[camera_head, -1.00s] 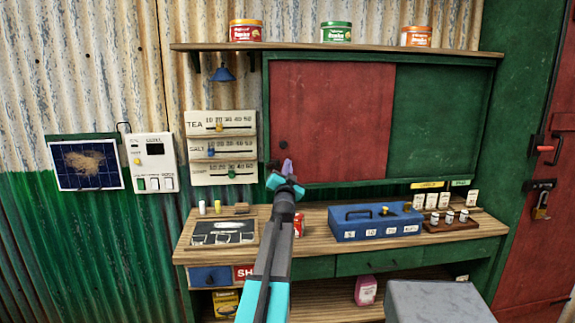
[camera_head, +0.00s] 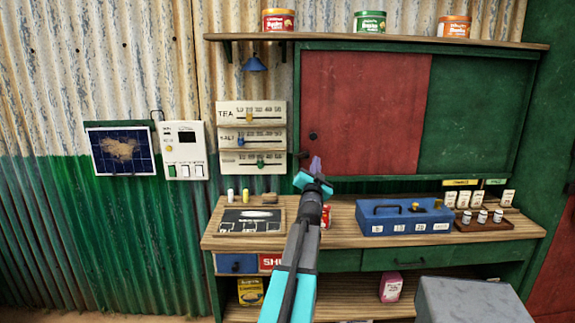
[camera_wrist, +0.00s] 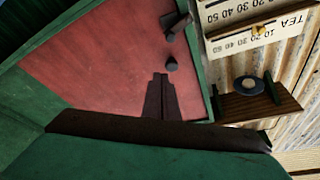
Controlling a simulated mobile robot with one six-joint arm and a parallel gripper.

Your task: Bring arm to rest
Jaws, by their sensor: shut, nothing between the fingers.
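My gripper (camera_head: 316,165) is at the end of my raised arm, in front of the lower left part of the red sliding panel (camera_head: 365,105). Its fingers are shut and hold nothing. In the wrist view, dark fingers (camera_wrist: 160,95) show close together before the red panel, near a dark round knob (camera_wrist: 172,65). The gap between fingers and panel is hard to judge. My arm hides part of the counter and a red can (camera_head: 325,215).
The counter (camera_head: 345,235) holds a blue cash box (camera_head: 404,218), a chalkboard (camera_head: 250,220) and a rack of small jars (camera_head: 482,222). Slider boards (camera_head: 252,113) hang left of the cabinet. A shelf with tins (camera_head: 369,22) runs above. A grey box (camera_head: 465,300) stands at front right.

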